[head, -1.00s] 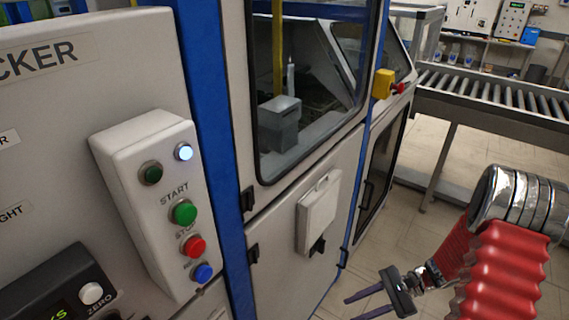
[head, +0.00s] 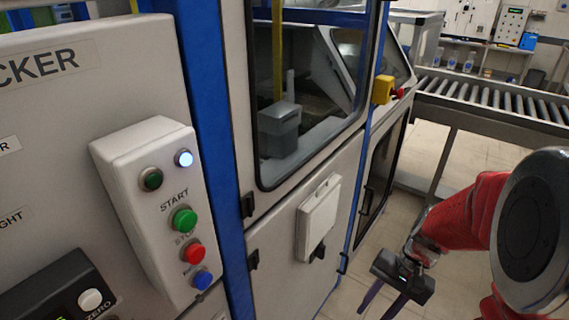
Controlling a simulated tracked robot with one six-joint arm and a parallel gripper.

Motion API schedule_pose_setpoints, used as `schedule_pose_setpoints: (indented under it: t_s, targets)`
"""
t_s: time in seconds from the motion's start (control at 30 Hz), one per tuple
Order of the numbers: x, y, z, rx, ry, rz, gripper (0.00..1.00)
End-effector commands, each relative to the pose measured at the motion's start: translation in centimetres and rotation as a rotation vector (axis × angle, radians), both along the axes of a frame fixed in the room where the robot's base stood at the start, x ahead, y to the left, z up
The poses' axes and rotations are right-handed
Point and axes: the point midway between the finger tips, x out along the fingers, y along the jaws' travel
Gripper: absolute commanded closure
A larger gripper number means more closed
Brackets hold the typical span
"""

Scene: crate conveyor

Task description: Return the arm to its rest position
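My red and silver arm (head: 478,215) is at the lower right in the head view, bent, with a large round dark joint cap towards the camera. My gripper (head: 382,302) hangs below it near the bottom edge, pointing down and left, in front of the machine's lower doors. Its two dark fingers stand apart with floor showing between them, and nothing is seen held. The fingertips are at or past the picture's bottom edge.
A white control box (head: 150,210) with a lit lamp and coloured buttons juts from the machine on the left. A windowed cabinet (head: 290,215) carries a yellow and red switch (head: 384,90). A roller conveyor (head: 490,97) stands at the back right. Tiled floor lies between.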

Motion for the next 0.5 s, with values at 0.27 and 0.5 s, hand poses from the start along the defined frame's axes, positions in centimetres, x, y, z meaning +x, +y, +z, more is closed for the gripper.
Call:
schedule_pose_setpoints:
  t_s: [0.27,0.5]
  targets:
    - [-1.2,0.1,3.8,-0.127,-0.123,0.139,0.66]
    - [-2.2,0.4,6.8,-0.224,-0.229,0.242,0.66]
